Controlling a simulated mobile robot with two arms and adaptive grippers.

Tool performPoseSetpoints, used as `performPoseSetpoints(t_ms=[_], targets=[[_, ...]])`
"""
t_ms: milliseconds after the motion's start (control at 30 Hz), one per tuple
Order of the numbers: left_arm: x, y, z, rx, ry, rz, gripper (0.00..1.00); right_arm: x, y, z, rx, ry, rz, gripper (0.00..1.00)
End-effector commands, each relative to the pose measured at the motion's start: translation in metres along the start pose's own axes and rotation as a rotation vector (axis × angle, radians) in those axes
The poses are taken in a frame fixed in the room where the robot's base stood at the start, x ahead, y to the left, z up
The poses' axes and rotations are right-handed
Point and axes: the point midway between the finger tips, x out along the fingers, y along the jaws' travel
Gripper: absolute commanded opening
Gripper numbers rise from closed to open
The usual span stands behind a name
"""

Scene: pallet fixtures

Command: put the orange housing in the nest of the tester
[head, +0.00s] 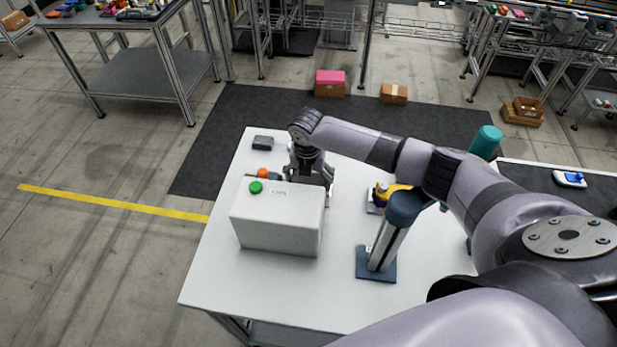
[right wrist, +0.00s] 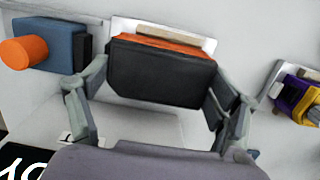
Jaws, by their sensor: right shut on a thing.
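The orange housing (right wrist: 160,40) shows as an orange upper edge with a dark face (right wrist: 160,72), between the two fingers of my right gripper (right wrist: 160,105) in the right wrist view. My right gripper is shut on it. Just beyond it is a pale plate (right wrist: 120,27) with a tan inner part; I cannot tell whether the housing touches this plate. In the head view my right gripper (head: 312,185) is low behind a white box (head: 275,232) with a green button, which hides the housing. I cannot tell which part is the tester's nest. My left gripper is not in view.
A blue block with an orange knob (right wrist: 40,50) stands left of the gripper. A yellow and purple part (right wrist: 300,98) sits on a plate at right. A post (head: 385,240) stands on the white table (head: 225,275). A dark block (head: 263,142) lies near the far edge.

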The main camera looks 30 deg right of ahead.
Motion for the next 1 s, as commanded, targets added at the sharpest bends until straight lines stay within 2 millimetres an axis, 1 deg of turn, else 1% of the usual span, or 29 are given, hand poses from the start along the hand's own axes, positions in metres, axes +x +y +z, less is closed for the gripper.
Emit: performPoseSetpoints(t_ms=[433,467,700,1000], targets=[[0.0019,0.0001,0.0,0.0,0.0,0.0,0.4,0.0041,0.0003,-0.0007,-0.001,0.0,0.001,0.52],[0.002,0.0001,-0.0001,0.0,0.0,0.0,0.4,0.0041,0.0003,-0.0008,-0.001,0.0,0.001,0.84],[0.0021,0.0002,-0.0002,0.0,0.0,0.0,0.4,0.0045,0.0003,-0.0012,-0.001,0.001,0.0,1.0],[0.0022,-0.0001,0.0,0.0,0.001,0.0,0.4,0.0053,-0.0001,-0.002,-0.001,0.002,-0.001,1.0]])
